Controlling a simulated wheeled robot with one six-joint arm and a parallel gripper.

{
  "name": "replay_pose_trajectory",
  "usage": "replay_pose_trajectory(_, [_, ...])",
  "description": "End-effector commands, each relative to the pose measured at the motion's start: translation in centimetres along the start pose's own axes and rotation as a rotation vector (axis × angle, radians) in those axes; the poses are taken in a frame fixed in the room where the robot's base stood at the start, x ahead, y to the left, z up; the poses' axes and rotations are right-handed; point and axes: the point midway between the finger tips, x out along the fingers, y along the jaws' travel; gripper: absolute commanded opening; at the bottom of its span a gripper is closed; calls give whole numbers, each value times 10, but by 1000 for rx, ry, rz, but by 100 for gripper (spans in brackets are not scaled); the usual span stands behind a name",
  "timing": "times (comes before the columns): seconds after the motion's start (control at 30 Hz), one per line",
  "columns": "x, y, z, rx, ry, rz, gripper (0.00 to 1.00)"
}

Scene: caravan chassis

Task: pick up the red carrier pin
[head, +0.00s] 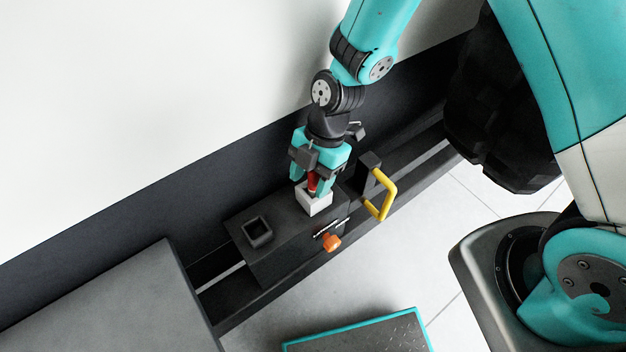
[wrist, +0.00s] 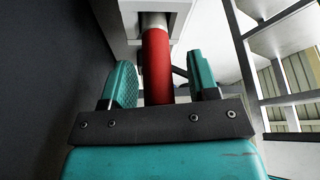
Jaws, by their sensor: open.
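The red carrier pin (head: 312,181) stands in a white block (head: 314,204) on top of a dark box. My teal gripper (head: 310,186) is above the block, with its fingers on either side of the pin. In the wrist view the red pin (wrist: 157,68) runs between the two open fingers of my gripper (wrist: 162,75), with a gap visible on both sides. A pale metallic end of the pin meets the white block (wrist: 130,18). The pin's other end is hidden behind the gripper's dark bar.
A dark square socket (head: 257,232) sits on the same dark box (head: 284,246). An orange knob (head: 331,242) is on the box's front, and a yellow handle (head: 385,194) stands close to the right. A grey surface (head: 110,308) lies lower left; a teal-edged plate (head: 360,335) lies in front.

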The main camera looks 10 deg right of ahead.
Motion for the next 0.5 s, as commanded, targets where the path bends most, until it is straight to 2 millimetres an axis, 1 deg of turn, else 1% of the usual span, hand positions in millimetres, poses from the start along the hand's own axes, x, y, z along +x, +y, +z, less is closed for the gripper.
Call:
replay_pose_trajectory(0.2, [2, 0, 0, 0, 0, 1, 54])
replay_pose_trajectory(0.23, [2, 0, 0, 0, 0, 1, 52])
replay_pose_trajectory(0.43, [2, 0, 0, 1, 0, 1, 6])
replay_pose_trajectory(0.47, [2, 0, 0, 1, 0, 1, 0])
replay_pose_trajectory(0.5, [2, 0, 0, 1, 0, 1, 0])
